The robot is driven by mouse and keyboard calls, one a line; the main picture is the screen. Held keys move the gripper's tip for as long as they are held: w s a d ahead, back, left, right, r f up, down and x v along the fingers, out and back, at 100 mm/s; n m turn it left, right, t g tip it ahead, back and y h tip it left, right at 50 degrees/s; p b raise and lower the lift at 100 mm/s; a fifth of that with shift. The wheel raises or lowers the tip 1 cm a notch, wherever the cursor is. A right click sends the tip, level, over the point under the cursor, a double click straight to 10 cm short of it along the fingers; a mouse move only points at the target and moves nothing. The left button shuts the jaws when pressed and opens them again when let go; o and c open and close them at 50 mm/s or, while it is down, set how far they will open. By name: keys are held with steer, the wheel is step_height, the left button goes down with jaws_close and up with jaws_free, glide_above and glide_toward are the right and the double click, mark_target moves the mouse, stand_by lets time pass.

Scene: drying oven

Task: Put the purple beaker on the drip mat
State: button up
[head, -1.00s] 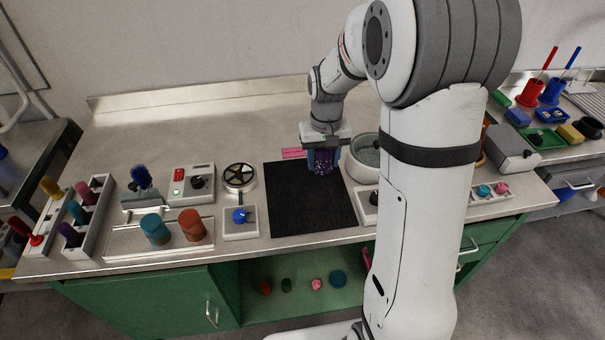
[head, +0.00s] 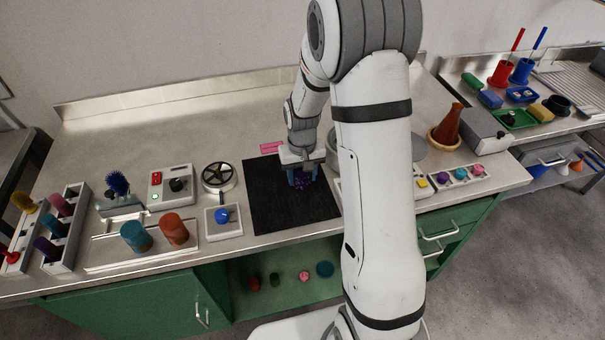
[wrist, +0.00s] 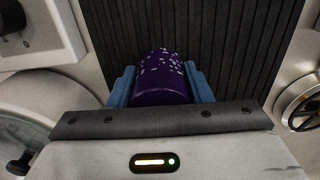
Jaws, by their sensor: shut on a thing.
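The purple beaker (wrist: 160,80), dark purple with pale specks, is between the blue fingers of my gripper (wrist: 162,88) in the wrist view. My gripper is shut on it. In the head view my gripper (head: 302,180) holds the beaker over the back right part of the black ribbed drip mat (head: 285,212). The beaker is partly hidden there by the fingers. I cannot tell whether its base touches the mat.
Left of the mat are a switch box with a blue knob (head: 222,216), a round spoked device (head: 219,177) and a tray with teal and orange-brown beakers (head: 175,229). A pink label (head: 272,147) lies behind the mat. My arm hides part of the bench to its right.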

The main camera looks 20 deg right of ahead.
steer(key=shift+f, duration=0.2)
steer(key=o, duration=1)
steer(key=shift+c, duration=0.2)
steer(key=shift+r, duration=0.1)
step_height(320, 180, up, 12)
steer(key=shift+r, duration=0.1)
steer(key=s+r+t, duration=0.1)
steer(key=s+r, duration=0.2)
steer(key=s, duration=0.7)
steer(key=s+r+t, duration=0.2)
steer(key=s+r, duration=0.2)
steer(key=s, duration=0.7)
steer(key=shift+r, duration=0.2)
